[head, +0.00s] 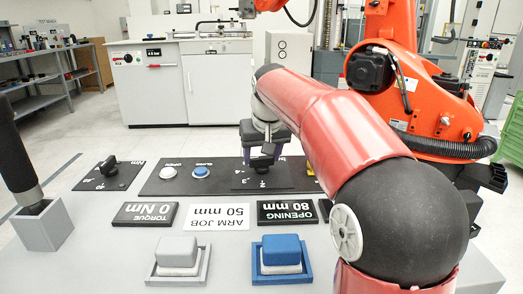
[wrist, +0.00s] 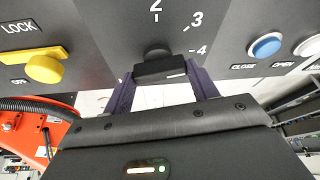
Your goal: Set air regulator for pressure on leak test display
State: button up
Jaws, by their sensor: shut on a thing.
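A black knob (wrist: 157,66) sits on the dark control panel (wrist: 95,50), by a white scale whose readable marks are 2, 3 and 4. My gripper (wrist: 163,86) has its two purple-grey fingers on either side of the knob's bar and is shut on it. In the head view my gripper (head: 262,160) reaches down onto the panel, and it hides most of the knob. No display labelled leak test can be read. The signs in the head view appear upside down: TORQUE 0 Nm (head: 146,213), ARM JOB 50 mm (head: 218,216) and OPENING 80 mm (head: 288,211).
A blue button (wrist: 266,46) for CLOSE and a white OPEN button (wrist: 308,46) lie right of the knob in the wrist view. A yellow LOCK switch (wrist: 44,68) lies left. A second black knob (head: 109,168), grey block (head: 177,256) and blue block (head: 281,254) are on the table.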

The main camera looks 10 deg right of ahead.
jog(key=shift+d+n+y+p, duration=0.1)
jog(key=shift+n+y+p, duration=0.55)
jog(key=shift+n, duration=1.35)
jog(key=o, duration=1)
jog(key=shift+r, duration=0.1)
jog(key=v, duration=0.7)
jog(key=shift+d+r+p, duration=0.15)
jog(key=shift+r+p, duration=0.15)
jog(key=shift+r, duration=0.05)
